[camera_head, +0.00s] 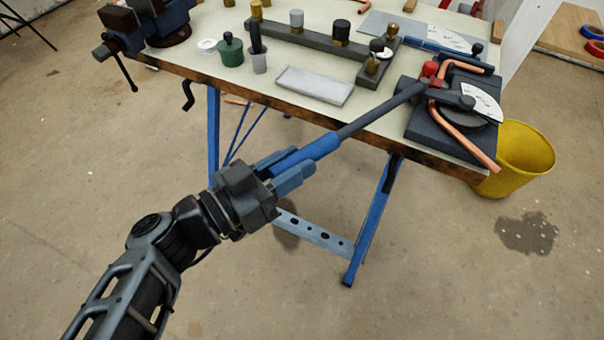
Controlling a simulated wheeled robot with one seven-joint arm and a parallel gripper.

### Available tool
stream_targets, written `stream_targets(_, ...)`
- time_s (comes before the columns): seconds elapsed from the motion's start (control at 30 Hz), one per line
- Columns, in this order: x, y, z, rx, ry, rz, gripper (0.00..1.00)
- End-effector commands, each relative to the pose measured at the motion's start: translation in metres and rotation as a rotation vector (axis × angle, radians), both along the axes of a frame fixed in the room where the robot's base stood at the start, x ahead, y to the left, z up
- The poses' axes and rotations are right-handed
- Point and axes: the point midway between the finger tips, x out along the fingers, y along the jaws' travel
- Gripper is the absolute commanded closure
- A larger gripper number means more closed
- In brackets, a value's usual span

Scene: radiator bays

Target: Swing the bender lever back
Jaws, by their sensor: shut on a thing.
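The bender (445,128) stands on a dark base plate at the right end of the workbench. A copper pipe (466,140) sits in it, and one end sticks out past the front edge. Its lever (380,111) reaches out to the lower left over the bench's front edge and ends in a blue grip (318,148). My gripper (289,170) is shut on the end of the blue grip, in front of the bench. The jaws hide the tip of the grip. A white marked dial (481,103) shows on the bender.
The bench top (375,128) carries a grey tray (314,85), a dark fitting rail (310,38), a green pot (231,52) and a vise (150,22). A yellow bucket (520,160) stands at the right. Blue bench legs (372,220) are near my gripper. The front floor is clear.

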Motion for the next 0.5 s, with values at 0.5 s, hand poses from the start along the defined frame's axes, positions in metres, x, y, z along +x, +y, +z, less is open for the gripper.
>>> stream_targets(0.5, 0.0054, 0.0016, -0.0046, 0.007, 0.005, -0.002, 0.63)
